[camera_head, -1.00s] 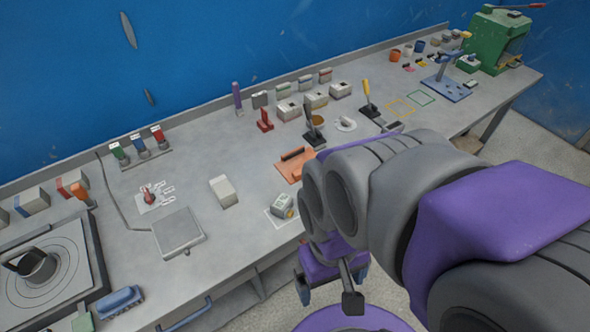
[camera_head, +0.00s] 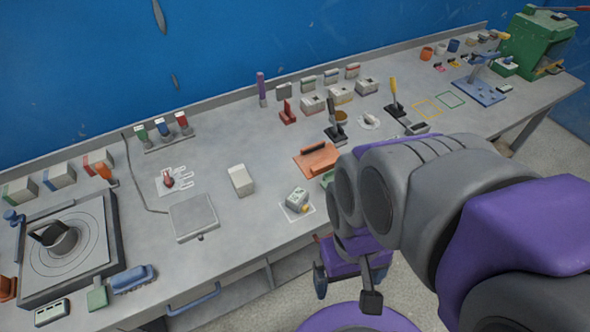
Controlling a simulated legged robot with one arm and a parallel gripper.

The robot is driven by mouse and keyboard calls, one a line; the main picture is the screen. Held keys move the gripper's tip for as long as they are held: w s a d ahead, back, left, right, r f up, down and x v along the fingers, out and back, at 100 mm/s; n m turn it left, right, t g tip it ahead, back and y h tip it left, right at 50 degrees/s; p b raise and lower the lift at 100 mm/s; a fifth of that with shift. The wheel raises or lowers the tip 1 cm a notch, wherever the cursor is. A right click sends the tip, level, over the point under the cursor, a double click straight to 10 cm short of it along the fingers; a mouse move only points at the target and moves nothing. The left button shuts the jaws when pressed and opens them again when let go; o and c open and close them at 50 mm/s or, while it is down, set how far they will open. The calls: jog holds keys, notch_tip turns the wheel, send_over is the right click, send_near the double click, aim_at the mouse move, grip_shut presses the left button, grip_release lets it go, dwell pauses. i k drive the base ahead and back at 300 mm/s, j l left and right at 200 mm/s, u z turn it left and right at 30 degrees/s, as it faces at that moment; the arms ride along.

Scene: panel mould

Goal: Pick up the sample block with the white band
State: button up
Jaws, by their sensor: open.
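I cannot tell for certain which block bears a white band; the bands are too small to read. Candidates are several small grey blocks in a row at the back of the bench, among them a left one (camera_head: 284,91) and a right one (camera_head: 352,71). Small blocks (camera_head: 484,38) also stand at the far right back. My gripper (camera_head: 348,284) hangs open in front of the bench's front edge, below the bench top and apart from all blocks. My own arm hides part of the bench front near it.
The grey bench (camera_head: 225,135) runs along a blue wall. A pale block (camera_head: 241,181), a grey square plate (camera_head: 194,217) and an orange fixture (camera_head: 317,158) lie mid-bench. A turntable (camera_head: 65,265) is at left, a green press (camera_head: 535,42) at far right. Floor shows before the bench.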

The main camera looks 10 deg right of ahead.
aim_at(238, 177)
jog(key=z, duration=0.65)
jog(key=k+j+z, duration=0.2)
jog(key=j, duration=0.25)
jog(key=k+j+z, duration=0.2)
jog(key=j, duration=0.2)
jog(key=k+j+z, duration=0.2)
jog(key=j, duration=0.15)
jog(key=k+j, duration=0.25)
jog(key=j, duration=0.2)
